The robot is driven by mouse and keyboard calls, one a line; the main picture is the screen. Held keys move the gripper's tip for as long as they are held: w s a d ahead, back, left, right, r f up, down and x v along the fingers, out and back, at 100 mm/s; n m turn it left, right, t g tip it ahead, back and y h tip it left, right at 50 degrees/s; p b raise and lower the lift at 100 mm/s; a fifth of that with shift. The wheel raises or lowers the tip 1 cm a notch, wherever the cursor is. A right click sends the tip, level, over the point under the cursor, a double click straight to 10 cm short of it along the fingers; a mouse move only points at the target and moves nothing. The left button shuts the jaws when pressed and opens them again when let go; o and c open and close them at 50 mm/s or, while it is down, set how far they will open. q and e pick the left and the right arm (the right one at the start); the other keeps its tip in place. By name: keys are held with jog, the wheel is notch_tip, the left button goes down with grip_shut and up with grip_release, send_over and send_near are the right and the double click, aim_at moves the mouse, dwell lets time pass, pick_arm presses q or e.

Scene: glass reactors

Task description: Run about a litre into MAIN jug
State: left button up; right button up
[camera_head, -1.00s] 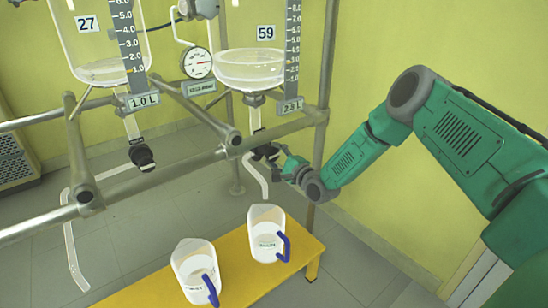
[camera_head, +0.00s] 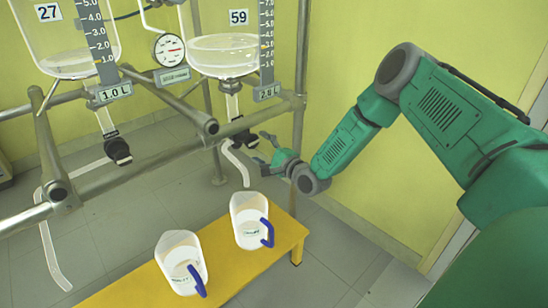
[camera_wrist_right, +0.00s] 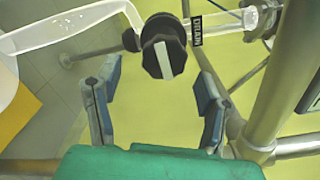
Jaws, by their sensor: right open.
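Glass vessel 59 (camera_head: 223,58) holds clear liquid low in its bowl. Below it are a black valve knob (camera_head: 243,136) and a white outlet tube (camera_head: 236,162). In the right wrist view the knob (camera_wrist_right: 163,57) has a pale bar, roughly upright, beside a DRAIN tag (camera_wrist_right: 197,30). My right gripper (camera_head: 263,150) is open and empty just right of the knob; its fingers also show in the wrist view (camera_wrist_right: 157,100), apart from the knob. Two white jugs with blue handles, a right one (camera_head: 247,210) and a left one (camera_head: 180,258), stand below; their labels are too small to read. My left gripper is out of view.
Vessel 27 (camera_head: 75,50) hangs at left with its own black knob (camera_head: 118,150) and tube (camera_head: 52,250). Metal frame rails (camera_head: 150,170) cross in front. A pressure gauge (camera_head: 169,50) sits between the vessels. The jugs stand on a yellow bench (camera_head: 125,292).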

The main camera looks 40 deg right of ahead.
jog(key=s, duration=0.8)
jog(key=shift+s+d+f, duration=0.15)
jog(key=shift+s+d, duration=0.05)
jog(key=shift+d, duration=0.15)
